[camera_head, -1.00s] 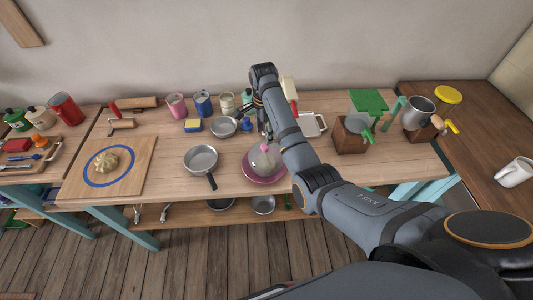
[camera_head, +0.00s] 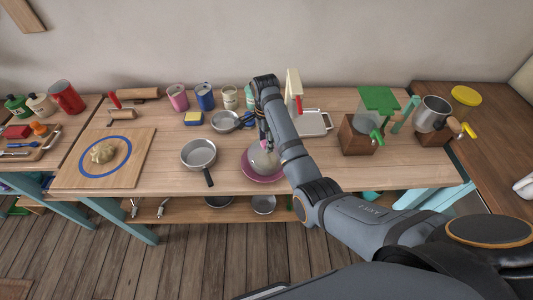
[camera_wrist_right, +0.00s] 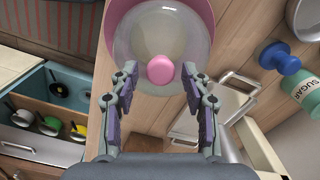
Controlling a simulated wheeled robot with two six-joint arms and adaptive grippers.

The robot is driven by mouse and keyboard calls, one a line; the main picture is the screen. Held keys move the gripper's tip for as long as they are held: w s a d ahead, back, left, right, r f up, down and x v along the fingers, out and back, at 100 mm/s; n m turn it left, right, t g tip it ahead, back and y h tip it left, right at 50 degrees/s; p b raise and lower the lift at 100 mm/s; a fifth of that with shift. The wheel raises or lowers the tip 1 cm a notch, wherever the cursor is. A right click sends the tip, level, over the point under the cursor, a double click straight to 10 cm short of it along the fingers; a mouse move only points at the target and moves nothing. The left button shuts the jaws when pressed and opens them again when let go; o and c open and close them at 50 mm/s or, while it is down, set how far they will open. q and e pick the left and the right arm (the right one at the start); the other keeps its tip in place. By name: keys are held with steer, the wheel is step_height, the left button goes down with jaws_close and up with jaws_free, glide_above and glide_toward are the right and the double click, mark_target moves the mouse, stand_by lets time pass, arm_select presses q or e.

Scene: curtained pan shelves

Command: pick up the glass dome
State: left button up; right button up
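The glass dome (camera_head: 264,160) is a clear cover with a pink knob, standing on a pink plate (camera_head: 262,179) on the wooden table. In the right wrist view the dome (camera_wrist_right: 140,40) lies ahead of my right gripper (camera_wrist_right: 160,84), and its pink knob (camera_wrist_right: 160,69) shows between the two fingertips. The fingers are spread apart with a gap on each side of the knob. In the head view my right gripper (camera_head: 265,140) is above the dome, partly hidden by my arm. My left gripper is not in view.
A frying pan (camera_head: 198,154) stands left of the dome, with a smaller pan (camera_head: 226,121) behind it. A green-topped grinder (camera_head: 363,125) and a white tray (camera_head: 313,123) stand to the right. A board with dough (camera_head: 137,162) lies at the left.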

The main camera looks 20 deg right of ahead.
steer(key=shift+a, duration=0.1)
steer(key=shift+c, duration=1)
steer(key=shift+d, duration=0.2)
jaws_close()
